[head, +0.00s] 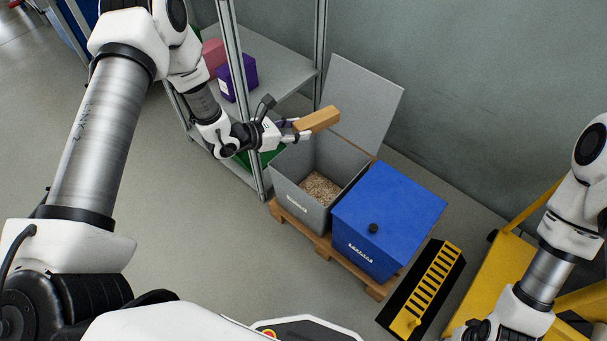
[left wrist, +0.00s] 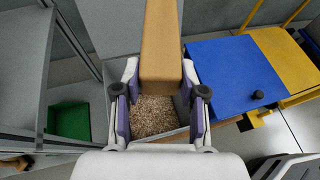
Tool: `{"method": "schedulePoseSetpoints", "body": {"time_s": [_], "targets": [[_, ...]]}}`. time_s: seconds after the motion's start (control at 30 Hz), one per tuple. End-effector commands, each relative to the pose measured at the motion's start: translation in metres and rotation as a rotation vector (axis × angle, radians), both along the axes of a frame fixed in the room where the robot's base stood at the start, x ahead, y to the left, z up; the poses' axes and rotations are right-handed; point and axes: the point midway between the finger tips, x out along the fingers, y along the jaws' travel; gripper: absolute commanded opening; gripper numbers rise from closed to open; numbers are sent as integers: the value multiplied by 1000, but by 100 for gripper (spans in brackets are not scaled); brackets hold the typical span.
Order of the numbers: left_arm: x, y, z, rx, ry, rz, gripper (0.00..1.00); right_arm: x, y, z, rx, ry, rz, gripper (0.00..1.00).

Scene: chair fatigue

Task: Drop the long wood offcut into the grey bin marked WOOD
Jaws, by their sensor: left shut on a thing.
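The long wood offcut (head: 319,119) is a light brown block, held in my left gripper (head: 290,131) above the open grey bin. In the left wrist view the offcut (left wrist: 161,45) lies between the two purple-padded fingers of the left gripper (left wrist: 160,95) and points away. The grey bin (head: 294,191) has its lid (head: 362,100) raised at the back and pale wood chips (head: 320,187) inside. Its front label is too small to read. In the left wrist view the chips (left wrist: 152,118) show below the offcut. My right arm shows at the right edge; its gripper is out of view.
A blue lidded bin (head: 388,218) stands right of the grey one, both on a wooden pallet (head: 322,246). A metal shelf (head: 285,88) with a purple box (head: 237,78) stands left, its post close to my left arm. Yellow equipment (head: 500,270) stands right.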

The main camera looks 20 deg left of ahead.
Motion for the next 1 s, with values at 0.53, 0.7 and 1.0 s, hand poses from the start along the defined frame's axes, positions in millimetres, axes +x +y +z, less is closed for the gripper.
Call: {"method": "schedulePoseSetpoints", "body": {"time_s": [0.53, 0.7, 1.0], "targets": [[53, -2, -157, 0, 0, 106, 3, 0, 0, -146, 0, -1, 0, 40], [52, -2, -178, 0, 1, 105, 3, 0, 0, -160, 0, -1, 0, 40], [52, -2, -210, 0, 0, 106, 3, 0, 0, -180, 0, 0, 0, 40]]}}
